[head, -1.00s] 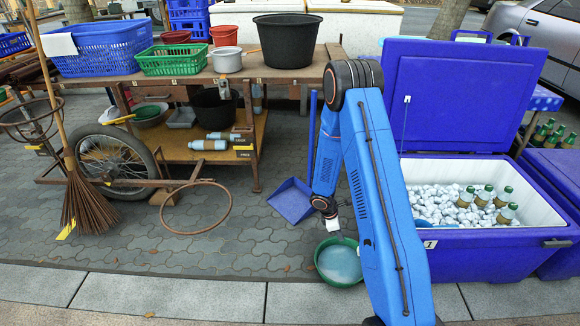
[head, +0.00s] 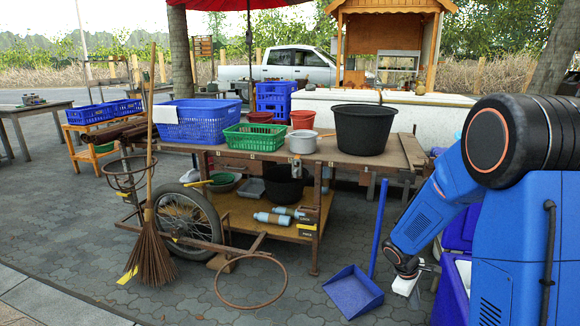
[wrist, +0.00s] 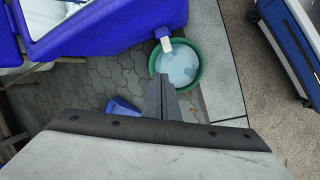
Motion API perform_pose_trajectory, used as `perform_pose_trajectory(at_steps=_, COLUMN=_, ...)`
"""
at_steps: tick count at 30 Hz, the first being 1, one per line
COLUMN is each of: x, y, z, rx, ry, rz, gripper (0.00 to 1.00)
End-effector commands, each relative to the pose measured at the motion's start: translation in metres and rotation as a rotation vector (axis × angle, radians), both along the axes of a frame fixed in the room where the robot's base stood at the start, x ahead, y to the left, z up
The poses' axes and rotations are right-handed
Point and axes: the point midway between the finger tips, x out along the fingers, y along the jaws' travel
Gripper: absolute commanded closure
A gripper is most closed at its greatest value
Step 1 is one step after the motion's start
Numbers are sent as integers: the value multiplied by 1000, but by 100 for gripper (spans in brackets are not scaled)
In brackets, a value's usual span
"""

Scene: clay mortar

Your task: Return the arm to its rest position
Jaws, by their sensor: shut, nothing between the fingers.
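My blue arm (head: 520,240) is folded at the right of the head view, its forearm sloping down to the left. My gripper (wrist: 162,88) points away from the wrist camera with its dark fingers together and nothing between them. In the head view its end is small and partly hidden, low beside the dustpan.
A blue cooler (wrist: 105,35) fills the wrist view's upper left; my arm mostly hides it in the head view. A blue dustpan (head: 352,294) stands left of the gripper. A wooden cart (head: 345,152) holds baskets and pots.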

Motion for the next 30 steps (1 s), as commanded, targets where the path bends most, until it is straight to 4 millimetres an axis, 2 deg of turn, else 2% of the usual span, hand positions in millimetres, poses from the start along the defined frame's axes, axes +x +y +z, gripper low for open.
perform_pose_trajectory(at_steps=1, x=-6, y=2, z=16, rx=5, ry=-25, rz=-25, gripper=100)
perform_pose_trajectory(at_steps=3, x=-14, y=5, z=34, rx=13, ry=-51, rz=-61, gripper=100)
perform_pose_trajectory(at_steps=12, x=-57, y=20, z=105, rx=67, ry=-164, rz=-215, gripper=100)
perform_pose_trajectory(at_steps=21, x=-109, y=40, z=161, rx=146, ry=-265, rz=-355, gripper=100)
perform_pose_trajectory(at_steps=30, x=-166, y=62, z=203, rx=249, ry=-357, rz=-481, gripper=100)
